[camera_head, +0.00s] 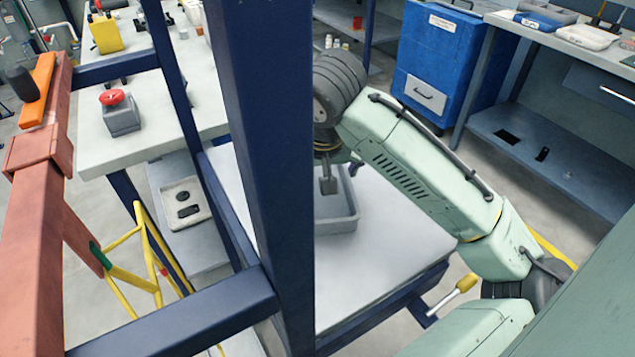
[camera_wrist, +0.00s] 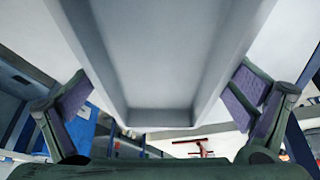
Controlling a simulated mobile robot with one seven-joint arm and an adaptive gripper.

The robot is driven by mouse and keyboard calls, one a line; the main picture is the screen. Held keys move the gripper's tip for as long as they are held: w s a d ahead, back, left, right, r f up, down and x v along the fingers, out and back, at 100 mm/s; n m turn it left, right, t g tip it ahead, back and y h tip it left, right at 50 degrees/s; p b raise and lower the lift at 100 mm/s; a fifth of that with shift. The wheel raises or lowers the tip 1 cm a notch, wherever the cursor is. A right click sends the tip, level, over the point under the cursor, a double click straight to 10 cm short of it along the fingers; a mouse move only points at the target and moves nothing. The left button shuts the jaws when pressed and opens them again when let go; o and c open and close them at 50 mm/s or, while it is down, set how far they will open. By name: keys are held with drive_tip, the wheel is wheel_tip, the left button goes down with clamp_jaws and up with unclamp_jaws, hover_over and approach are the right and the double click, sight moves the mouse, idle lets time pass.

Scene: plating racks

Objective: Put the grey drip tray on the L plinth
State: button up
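The grey drip tray (camera_head: 338,224) shows in the head view on or just above a white-topped stand (camera_head: 385,255), partly hidden by a dark blue post. My gripper (camera_head: 328,184) is over the tray's far part, with one finger visible at it. In the wrist view the tray (camera_wrist: 160,60) fills the middle, its hollow facing the camera. The fingers of my gripper (camera_wrist: 157,95) are spread on either side of it, with a gap between each pad and the tray wall. No L marking is readable, so I cannot tell which surface is the L plinth.
The dark blue post (camera_head: 265,150) and its crossbar (camera_head: 175,318) stand close in front. A bench with a red emergency button (camera_head: 112,97) is at left. A blue cabinet (camera_head: 440,55) stands behind my arm. The stand's front right top is clear.

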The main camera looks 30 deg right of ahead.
drive_tip(key=c, duration=1.1)
